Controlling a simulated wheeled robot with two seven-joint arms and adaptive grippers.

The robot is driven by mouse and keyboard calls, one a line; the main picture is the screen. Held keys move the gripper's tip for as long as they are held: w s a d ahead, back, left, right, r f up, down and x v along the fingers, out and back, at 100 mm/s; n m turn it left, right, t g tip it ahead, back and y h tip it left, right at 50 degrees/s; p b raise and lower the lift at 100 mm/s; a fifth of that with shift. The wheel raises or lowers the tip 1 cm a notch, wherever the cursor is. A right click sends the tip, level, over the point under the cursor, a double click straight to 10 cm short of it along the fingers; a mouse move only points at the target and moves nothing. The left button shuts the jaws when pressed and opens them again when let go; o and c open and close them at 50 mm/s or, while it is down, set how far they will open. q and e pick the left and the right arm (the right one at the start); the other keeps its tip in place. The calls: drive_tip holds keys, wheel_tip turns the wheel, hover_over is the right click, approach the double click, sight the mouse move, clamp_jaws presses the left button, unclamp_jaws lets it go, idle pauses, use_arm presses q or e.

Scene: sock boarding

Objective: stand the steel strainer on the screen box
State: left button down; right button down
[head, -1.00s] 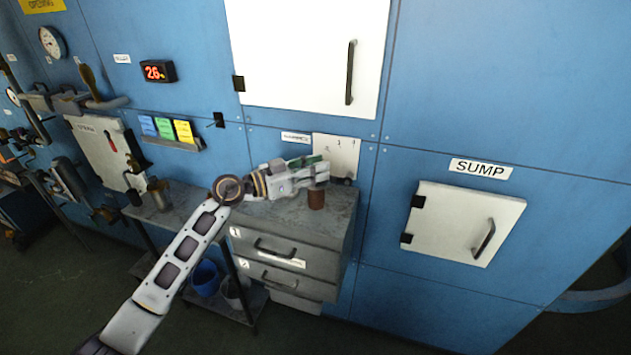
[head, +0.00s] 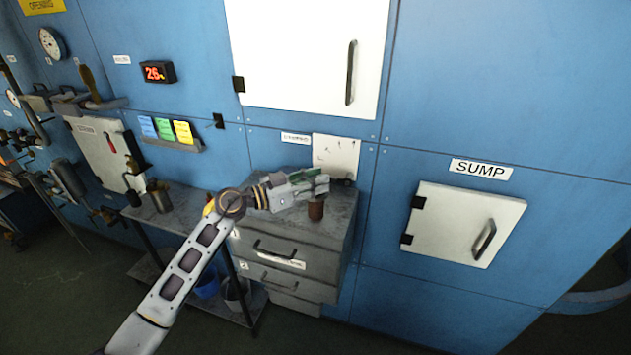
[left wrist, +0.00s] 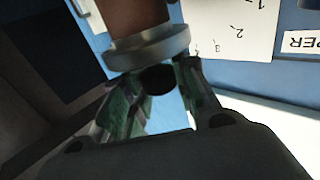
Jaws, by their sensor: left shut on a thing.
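My left gripper (head: 318,186) is shut on a brown cylinder with a steel-grey rim, which I take to be the steel strainer (head: 316,211). In the head view it hangs below the fingertips, over the top of a grey drawer cabinet. In the left wrist view the strainer (left wrist: 145,30) shows its brown body and grey rim just beyond the green-padded fingers. I cannot tell whether its lower end touches the cabinet top. No label that I can read names the screen box; the cabinet (head: 335,240) may be it. My right gripper is not in view.
A white card (head: 336,155) is on the blue wall behind the cabinet. A metal cup (head: 158,196) stands on the bench to the left. A blue bucket (head: 206,285) is below. The SUMP door (head: 465,222) is shut. The cabinet top is partly hidden by my arm.

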use_arm(q)
drive_tip(key=c, duration=1.1)
unclamp_jaws()
drive_tip(key=shift+f, duration=0.15)
drive_tip(key=shift+c, duration=0.2)
drive_tip(key=shift+a, duration=0.1)
drive_tip(key=b+v, duration=0.1)
drive_tip(key=v, duration=1.1)
